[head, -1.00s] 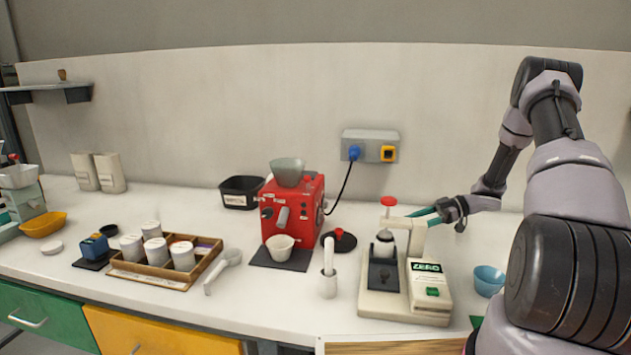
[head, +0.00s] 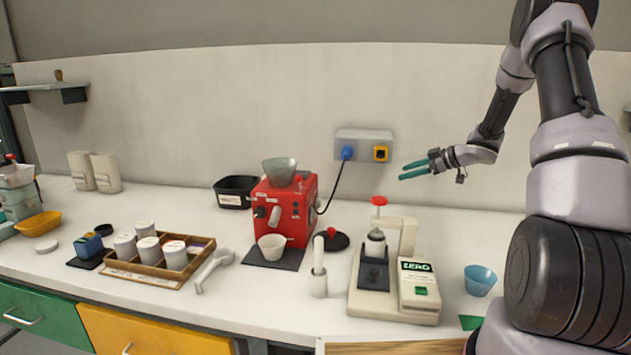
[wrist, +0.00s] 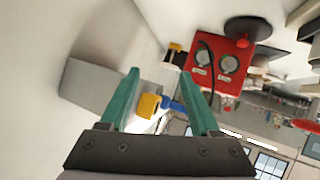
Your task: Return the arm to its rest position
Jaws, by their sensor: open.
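My arm rises on the right side of the head view, and its forearm reaches left over the counter. My gripper (head: 414,169) has two teal fingers and points left in front of the wall, above the white ZERO machine (head: 421,290). In the wrist view the gripper (wrist: 165,95) is open, with nothing between its fingers. Behind the fingers that view shows the grey socket box (wrist: 95,85), the yellow switch and the blue plug. The socket box (head: 363,138) is on the wall left of the gripper in the head view.
The red machine (head: 296,205) stands left of the ZERO machine, with a white cup (head: 271,246) in front. A blue cup (head: 480,280) stands right of the ZERO machine. A wooden tray (head: 140,275) with several white jars is further left. The space around the raised gripper looks clear.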

